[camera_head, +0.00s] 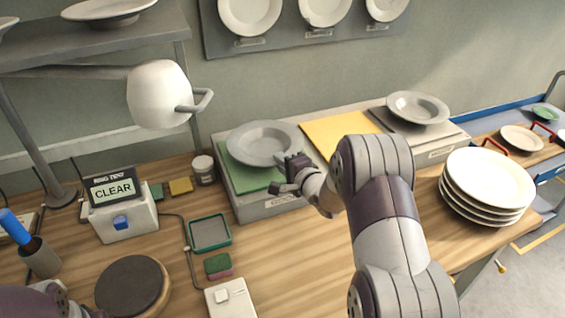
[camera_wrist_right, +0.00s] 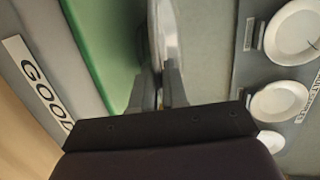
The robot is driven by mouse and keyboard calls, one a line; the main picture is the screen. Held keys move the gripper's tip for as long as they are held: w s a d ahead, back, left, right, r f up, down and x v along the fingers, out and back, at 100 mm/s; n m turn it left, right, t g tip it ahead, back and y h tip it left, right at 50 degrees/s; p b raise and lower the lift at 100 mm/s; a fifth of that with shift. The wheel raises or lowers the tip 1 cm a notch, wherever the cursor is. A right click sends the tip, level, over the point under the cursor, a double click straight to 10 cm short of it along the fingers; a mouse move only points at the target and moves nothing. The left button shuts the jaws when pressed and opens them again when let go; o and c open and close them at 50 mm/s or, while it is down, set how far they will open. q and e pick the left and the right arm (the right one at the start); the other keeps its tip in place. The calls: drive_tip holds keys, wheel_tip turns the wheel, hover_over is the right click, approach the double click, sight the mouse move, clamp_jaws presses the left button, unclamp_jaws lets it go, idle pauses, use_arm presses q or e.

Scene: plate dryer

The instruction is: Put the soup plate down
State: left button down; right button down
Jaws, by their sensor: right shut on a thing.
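The grey soup plate (camera_head: 262,142) is over the green pad (camera_head: 243,178) at the left end of the long grey platform. My right gripper (camera_head: 287,172) is shut on the plate's near right rim. In the right wrist view the plate (camera_wrist_right: 166,35) shows edge-on between the two fingers (camera_wrist_right: 158,98), beside the green pad (camera_wrist_right: 108,45) and a label reading GOOD (camera_wrist_right: 38,85). I cannot tell whether the plate touches the pad. My left gripper is not in view.
Another grey plate (camera_head: 417,107) sits on the platform's dark right section, past a yellow pad (camera_head: 337,129). A stack of white plates (camera_head: 490,178) stands at right. A white lamp (camera_head: 160,95) overhangs the left. A display (camera_head: 113,188) reads CLEAR. A green-rimmed tray (camera_head: 210,233) lies in front.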

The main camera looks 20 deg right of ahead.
drive_tip(key=c, duration=1.1)
unclamp_jaws()
drive_tip(key=shift+s, duration=0.1)
drive_tip(key=shift+c, duration=0.2)
drive_tip(key=v, duration=1.2)
drive_tip(key=s+a+f+n+g, duration=0.3)
drive_tip(key=s+a+n+g, duration=0.3)
drive_tip(key=s+n+g, duration=0.1)
drive_tip(key=s+a+f+n+g+h, duration=0.1)
drive_tip(key=s+a+f+n+g, duration=0.2)
drive_tip(key=s+a+n+g, duration=0.3)
drive_tip(key=s+n+g, duration=0.1)
drive_tip(key=s+n, duration=0.2)
drive_tip(key=n, duration=0.1)
drive_tip(key=shift+f+h, duration=0.15)
drive_tip(key=shift+h, duration=0.15)
